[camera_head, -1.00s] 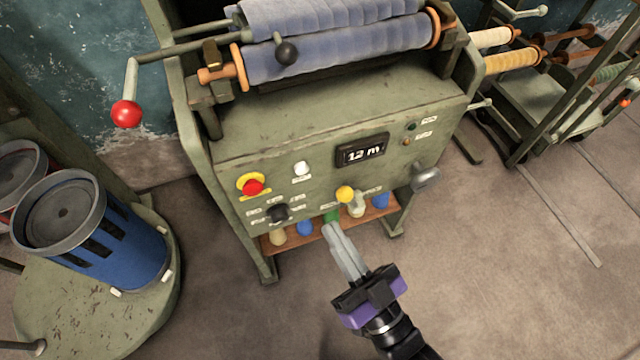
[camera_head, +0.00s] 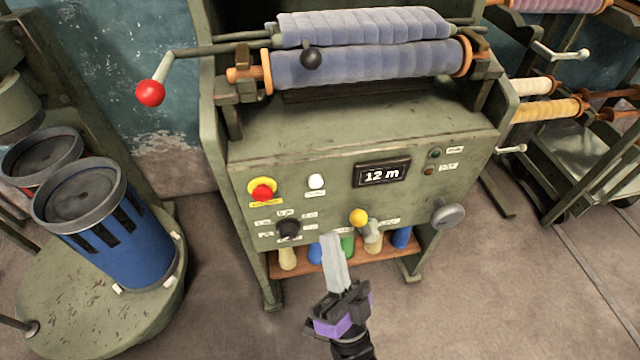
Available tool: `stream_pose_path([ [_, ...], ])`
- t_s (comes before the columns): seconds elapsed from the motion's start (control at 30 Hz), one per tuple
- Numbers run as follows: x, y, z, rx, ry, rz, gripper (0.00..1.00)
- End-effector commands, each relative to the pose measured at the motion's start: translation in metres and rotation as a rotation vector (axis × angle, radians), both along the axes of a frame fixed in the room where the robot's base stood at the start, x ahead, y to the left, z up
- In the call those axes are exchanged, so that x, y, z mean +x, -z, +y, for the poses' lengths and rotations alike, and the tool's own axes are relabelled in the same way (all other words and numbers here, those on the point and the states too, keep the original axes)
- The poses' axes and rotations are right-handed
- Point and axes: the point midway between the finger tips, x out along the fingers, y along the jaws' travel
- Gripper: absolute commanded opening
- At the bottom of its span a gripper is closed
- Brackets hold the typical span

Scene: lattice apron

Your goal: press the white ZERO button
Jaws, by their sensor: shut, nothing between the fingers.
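The white button (camera_head: 316,181) is a small round knob on the front panel of the green machine (camera_head: 335,145). It sits between the red button on a yellow ring and the display, with a small label below it that is too small to read. My gripper (camera_head: 331,238) is shut and empty. Its grey fingers point up toward the panel, below and slightly right of the white button in the picture, apart from it. The fingers cover part of the spools on the low shelf.
A crank with a red ball (camera_head: 150,93) juts out left.

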Motion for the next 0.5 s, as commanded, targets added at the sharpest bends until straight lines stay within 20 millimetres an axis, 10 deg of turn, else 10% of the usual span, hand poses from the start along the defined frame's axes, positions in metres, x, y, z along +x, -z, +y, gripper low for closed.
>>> stream_pose_path([
  [0.5,0.027,0.001,0.008,-0.001,0.002,-0.001,0.00],
])
